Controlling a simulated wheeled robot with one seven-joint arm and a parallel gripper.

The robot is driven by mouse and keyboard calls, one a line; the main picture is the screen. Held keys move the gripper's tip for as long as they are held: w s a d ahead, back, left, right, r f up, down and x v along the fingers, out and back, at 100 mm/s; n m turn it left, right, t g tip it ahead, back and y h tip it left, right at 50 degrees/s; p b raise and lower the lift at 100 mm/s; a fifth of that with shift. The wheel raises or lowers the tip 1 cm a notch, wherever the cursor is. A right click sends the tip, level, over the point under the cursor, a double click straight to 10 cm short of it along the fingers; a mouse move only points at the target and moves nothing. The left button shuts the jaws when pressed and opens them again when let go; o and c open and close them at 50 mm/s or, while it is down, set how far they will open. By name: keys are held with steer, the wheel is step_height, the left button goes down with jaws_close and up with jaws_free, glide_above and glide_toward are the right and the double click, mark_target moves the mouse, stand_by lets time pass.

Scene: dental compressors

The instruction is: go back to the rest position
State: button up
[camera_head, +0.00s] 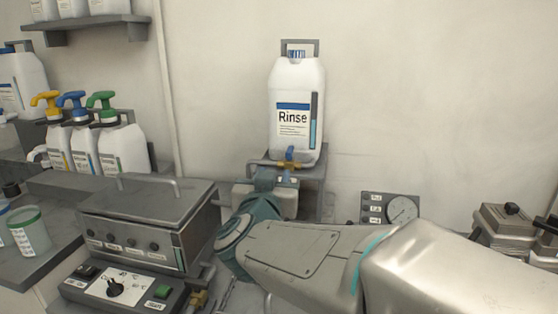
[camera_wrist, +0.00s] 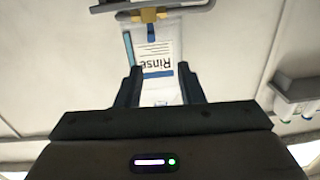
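My gripper (camera_wrist: 158,74) shows in the wrist view with its two dark fingers apart and nothing between them. The white Rinse bottle (camera_wrist: 153,55) appears upside down beyond the fingers. In the head view, my arm reaches in from the lower right, and its end is just below the Rinse bottle (camera_head: 297,100). The bottle stands upright on a grey wall bracket (camera_head: 318,170), with a yellow and blue tap (camera_head: 289,158) at its base. My fingertips cannot be made out clearly in the head view. I cannot tell whether they touch the tap.
A grey machine (camera_head: 148,225) with a lidded top stands left of my arm, with a control panel (camera_head: 120,288) in front. Several pump bottles (camera_head: 122,150) stand farther left. A gauge panel (camera_head: 390,208) and a grey lidded box (camera_head: 503,225) are at right.

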steer(key=s+d+f+g+y+p, duration=0.1)
steer(key=s+d+f+g+p, duration=0.1)
steer(key=s+d+g+p, duration=0.5)
steer(key=s+d+f+n+g+y+p, duration=0.1)
steer(key=s+d+g+p, duration=0.6)
steer(key=s+d, duration=0.3)
steer(key=s+p, duration=0.1)
steer(key=s, duration=0.2)
steer(key=shift+s+f+g+p, duration=0.35)
steer(key=shift+s+g, duration=0.05)
steer(key=shift+a, duration=0.1)
